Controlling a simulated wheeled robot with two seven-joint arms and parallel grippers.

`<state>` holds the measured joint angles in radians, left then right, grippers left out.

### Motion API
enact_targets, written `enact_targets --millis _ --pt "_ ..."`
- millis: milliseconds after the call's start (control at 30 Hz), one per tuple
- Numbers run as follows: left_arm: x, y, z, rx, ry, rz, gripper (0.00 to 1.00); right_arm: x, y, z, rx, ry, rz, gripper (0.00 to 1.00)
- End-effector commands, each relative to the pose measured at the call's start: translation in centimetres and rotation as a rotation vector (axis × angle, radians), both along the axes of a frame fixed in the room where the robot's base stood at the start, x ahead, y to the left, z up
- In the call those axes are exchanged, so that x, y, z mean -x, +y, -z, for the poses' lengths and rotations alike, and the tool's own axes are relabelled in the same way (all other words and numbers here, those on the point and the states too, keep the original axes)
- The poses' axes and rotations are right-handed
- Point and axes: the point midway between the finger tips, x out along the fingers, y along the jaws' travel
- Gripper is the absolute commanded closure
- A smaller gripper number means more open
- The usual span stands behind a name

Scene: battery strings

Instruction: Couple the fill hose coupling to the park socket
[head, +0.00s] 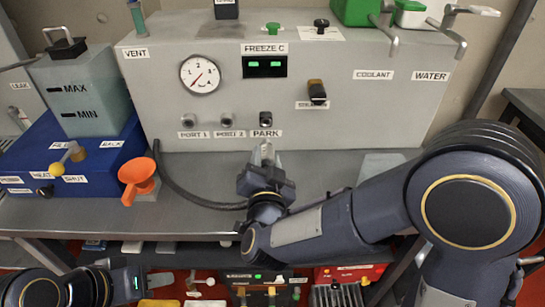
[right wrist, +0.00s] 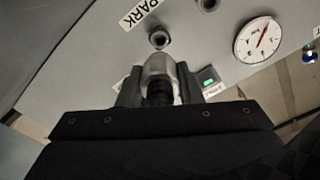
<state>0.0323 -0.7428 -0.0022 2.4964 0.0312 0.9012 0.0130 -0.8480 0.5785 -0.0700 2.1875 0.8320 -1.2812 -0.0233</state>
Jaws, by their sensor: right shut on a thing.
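The fill hose coupling (head: 266,151) is a short silvery metal piece held in my right gripper (head: 266,164), pointing at the grey panel. The black hose (head: 190,196) curves along the bench towards this gripper. In the right wrist view the rounded metal coupling (right wrist: 158,68) sits between the two dark fingers of the gripper (right wrist: 157,88). The park socket (head: 266,119) is a dark round port above the PARK label. It also shows in the right wrist view (right wrist: 160,39), just beyond the coupling's tip, apparently with a small gap. My left gripper (head: 145,281) is low at the left, its fingers unclear.
Sockets for port 1 (head: 189,120) and port 2 (head: 227,120) are left of the park socket. A gauge (head: 200,73) sits above them. The bench (head: 210,170) beside the right gripper is mostly clear.

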Motion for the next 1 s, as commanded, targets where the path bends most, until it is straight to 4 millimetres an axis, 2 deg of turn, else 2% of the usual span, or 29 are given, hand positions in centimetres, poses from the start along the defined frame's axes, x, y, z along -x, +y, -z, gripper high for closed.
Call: enact_targets --millis 267,700,1000 --pt "0.0 0.0 0.6 0.000 0.000 0.000 0.64 -0.1 -0.1 0.1 -0.001 -0.003 0.002 0.95" --pt "0.0 0.0 1.0 0.000 0.000 0.000 0.64 -4.2 -0.1 0.0 -0.002 -0.001 0.003 0.95" --pt "0.0 0.0 1.2 0.000 0.000 0.000 0.64 -5.7 -0.1 0.0 -0.001 -0.002 0.001 0.95"
